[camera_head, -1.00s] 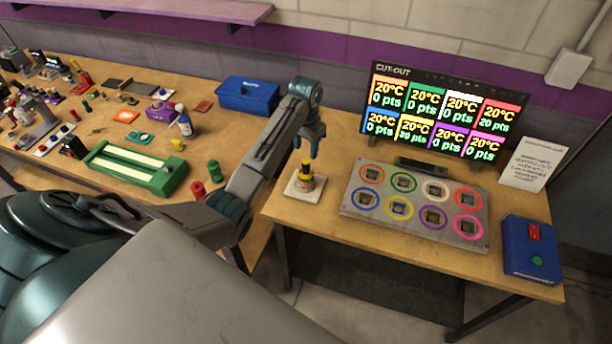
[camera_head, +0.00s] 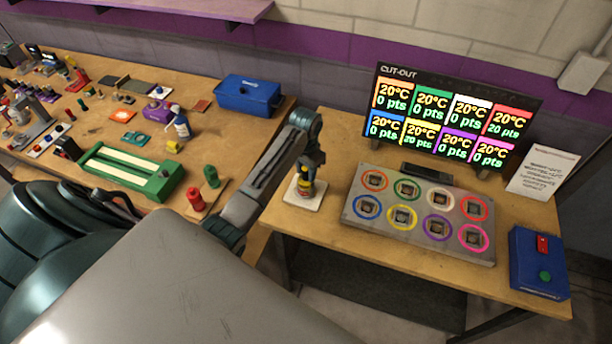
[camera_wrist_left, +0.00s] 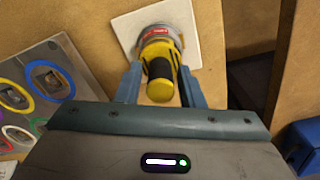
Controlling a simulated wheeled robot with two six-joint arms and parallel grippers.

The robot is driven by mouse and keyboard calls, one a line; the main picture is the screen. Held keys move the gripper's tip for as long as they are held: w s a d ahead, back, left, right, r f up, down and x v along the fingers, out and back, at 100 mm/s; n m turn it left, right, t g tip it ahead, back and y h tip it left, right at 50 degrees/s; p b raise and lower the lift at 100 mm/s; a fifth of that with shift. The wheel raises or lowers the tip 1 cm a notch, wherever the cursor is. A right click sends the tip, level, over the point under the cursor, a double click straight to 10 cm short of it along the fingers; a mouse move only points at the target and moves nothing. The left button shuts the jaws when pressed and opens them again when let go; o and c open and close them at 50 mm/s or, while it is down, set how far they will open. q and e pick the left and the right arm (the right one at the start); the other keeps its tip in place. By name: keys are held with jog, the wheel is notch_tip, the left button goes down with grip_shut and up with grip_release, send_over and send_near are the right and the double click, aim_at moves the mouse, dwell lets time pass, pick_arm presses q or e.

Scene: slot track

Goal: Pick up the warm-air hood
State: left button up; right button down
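The warm-air hood appears to be the small upright tool with a yellow-and-black handle and a red-banded, silvery lower part (camera_head: 304,190). It stands on a white square pad (camera_head: 293,197) at the left end of the right table. The left wrist view shows its yellow handle (camera_wrist_left: 158,88) pointing toward the camera. My left gripper (camera_head: 307,172) is lowered over it, with one finger on each side of the handle. In the left wrist view the fingers (camera_wrist_left: 160,72) look open, with narrow gaps beside the handle. My right gripper is not in view.
A grey plate (camera_head: 400,229) with several coloured rings lies right of the pad. A score screen (camera_head: 450,118) stands behind it, and a blue box (camera_head: 538,262) sits at the right. The left bench holds a green device (camera_head: 130,172) and a blue toolbox (camera_head: 248,96).

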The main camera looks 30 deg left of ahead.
pick_arm(q)
jog(key=shift+s+d+r, duration=0.1)
jog(key=c, duration=0.3)
grip_shut()
